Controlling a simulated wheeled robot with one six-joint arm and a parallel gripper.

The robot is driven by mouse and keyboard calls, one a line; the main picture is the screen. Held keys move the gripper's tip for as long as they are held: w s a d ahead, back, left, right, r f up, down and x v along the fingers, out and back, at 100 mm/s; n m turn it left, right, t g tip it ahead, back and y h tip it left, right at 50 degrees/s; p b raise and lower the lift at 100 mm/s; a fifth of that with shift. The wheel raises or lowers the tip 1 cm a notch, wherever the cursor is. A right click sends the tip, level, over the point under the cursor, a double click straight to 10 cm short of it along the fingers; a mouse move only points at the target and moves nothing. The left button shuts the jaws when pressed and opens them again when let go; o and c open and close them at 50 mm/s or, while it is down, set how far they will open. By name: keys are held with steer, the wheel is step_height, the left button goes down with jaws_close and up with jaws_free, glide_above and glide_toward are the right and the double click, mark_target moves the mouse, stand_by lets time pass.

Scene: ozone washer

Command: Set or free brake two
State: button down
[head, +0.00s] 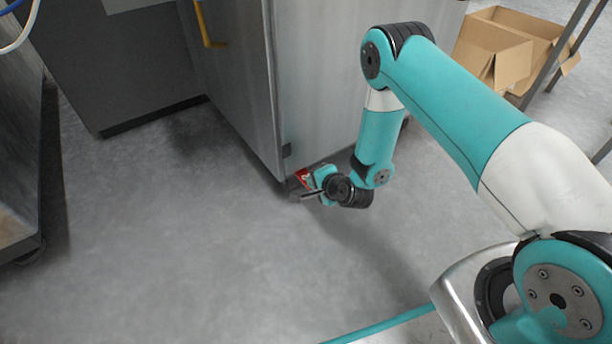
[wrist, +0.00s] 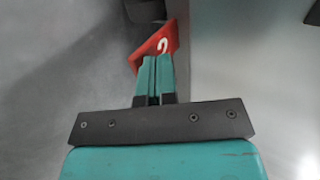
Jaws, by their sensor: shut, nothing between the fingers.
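The brake two pedal (wrist: 158,42) is a red tab marked with a white 2, at the top middle of the wrist view. It also shows as a small red patch in the head view (head: 303,178), low at the cabinet's near corner. My gripper (wrist: 157,60) is shut and empty, with its two teal fingers side by side. Its tips are at the near edge of the red pedal and overlap it in the picture; I cannot tell if they touch. In the head view my gripper (head: 314,183) is low beside the corner, and the caster there is mostly hidden.
The grey metal cabinet (head: 235,90) stands just beyond the pedal, with a yellow handle (head: 206,30) on its left side. Cardboard boxes (head: 505,45) and a metal rack post (head: 560,50) are at the upper right. The concrete floor (head: 170,240) in front is clear.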

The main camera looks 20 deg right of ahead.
steer(key=shift+f+b, duration=0.7)
steer(key=shift+f, duration=0.5)
steer(key=shift+r+p, duration=1.1)
steer(key=shift+r, duration=0.05)
steer(key=s+d+b, duration=0.2)
steer(key=s+b, duration=0.3)
steer(key=s, duration=0.1)
steer(key=shift+s+d, duration=0.15)
steer(key=shift+s, duration=0.25)
steer(key=s+b, duration=0.1)
steer(key=b, duration=0.3)
steer(key=shift+d+r+b, duration=0.1)
steer(key=shift+d+b, duration=0.05)
steer(key=shift+b, duration=0.15)
steer(key=shift+s+d+r+b, duration=0.1)
steer(key=shift+s+b, duration=0.25)
steer(key=shift+b, duration=0.7)
steer(key=shift+r, duration=0.15)
